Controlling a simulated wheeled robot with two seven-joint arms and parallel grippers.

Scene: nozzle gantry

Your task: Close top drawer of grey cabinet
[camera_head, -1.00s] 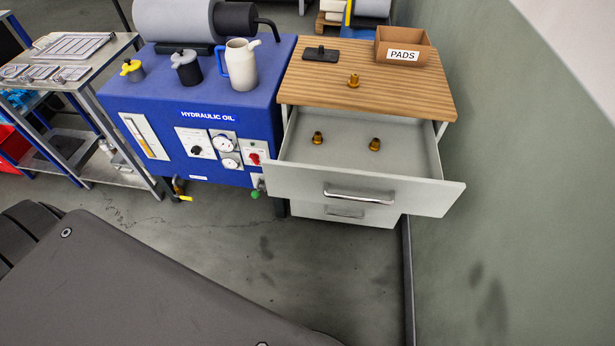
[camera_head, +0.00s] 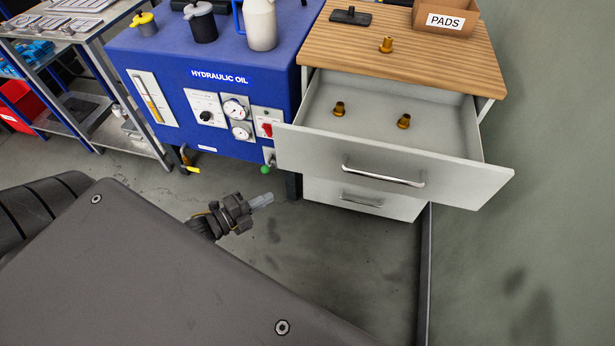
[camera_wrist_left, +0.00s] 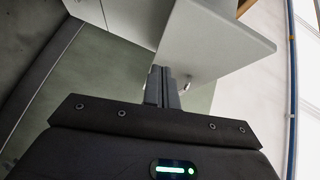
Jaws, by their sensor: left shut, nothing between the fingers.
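The grey cabinet (camera_head: 312,189) has a wooden top, and its top drawer (camera_head: 395,167) stands pulled open. The drawer front has a silver bar handle (camera_head: 384,176), and two brass nozzles (camera_head: 404,121) stand inside. The lower drawer (camera_head: 360,199) looks closed. My left gripper (camera_head: 262,201) is shut and empty, in front of and to the left of the cabinet, apart from the drawer. In the left wrist view the shut fingers (camera_wrist_left: 162,87) point toward the grey drawer front (camera_wrist_left: 213,42). My right gripper is not in view.
A blue hydraulic oil unit (camera_head: 165,52) stands directly left of the cabinet. On the wooden top are a brass nozzle (camera_head: 386,45), a black item (camera_head: 351,16) and a PADS box (camera_head: 446,20). Floor in front is clear.

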